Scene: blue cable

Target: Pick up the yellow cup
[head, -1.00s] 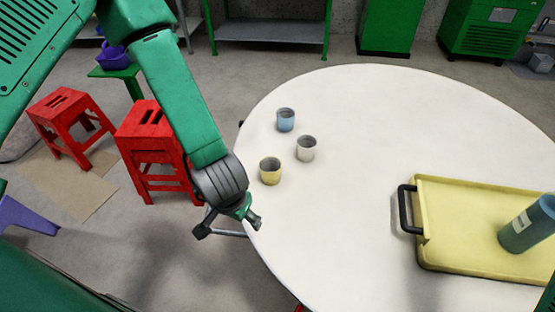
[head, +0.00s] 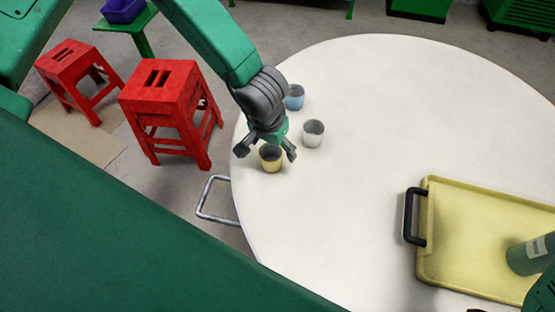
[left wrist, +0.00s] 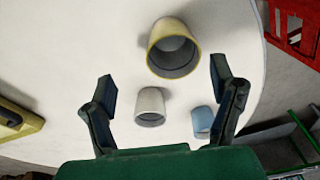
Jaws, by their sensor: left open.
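The yellow cup (head: 271,160) stands upright near the left edge of the white round table. My left gripper (head: 267,152) is open over it in the head view, with a finger on either side of the cup in the picture. In the left wrist view the yellow cup (left wrist: 174,48) lies ahead of the spread, empty fingers (left wrist: 164,84); I cannot tell whether they touch it.
A white cup (head: 313,133) and a blue cup (head: 294,98) stand close by, right of and behind the yellow cup. The table (head: 350,200) is clear between. Red stools (head: 165,95) stand left.

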